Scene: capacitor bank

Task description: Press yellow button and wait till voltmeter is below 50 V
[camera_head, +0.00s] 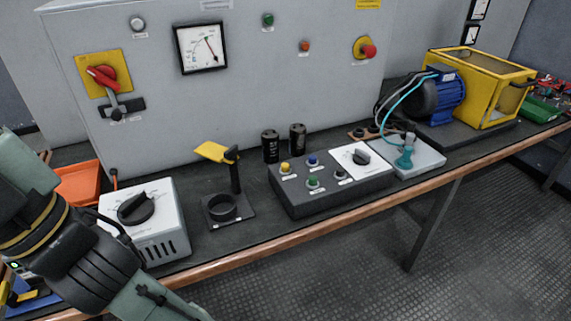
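The yellow button (285,168) is on the left of the sloped top of a dark control box (302,201) on the bench. A blue, a green and a dark button sit near it. The square voltmeter (200,48) is on the grey cabinet at the upper left. Parts of my arm show at the lower left, well apart from the control box. My gripper's fingers do not show.
A white box with a black knob (145,222) and a stand with a yellow flag-like plate (215,152) are left of the control box. Two black capacitors (284,144) stand behind it. A blue motor (437,95) and yellow frame (482,85) are at the right.

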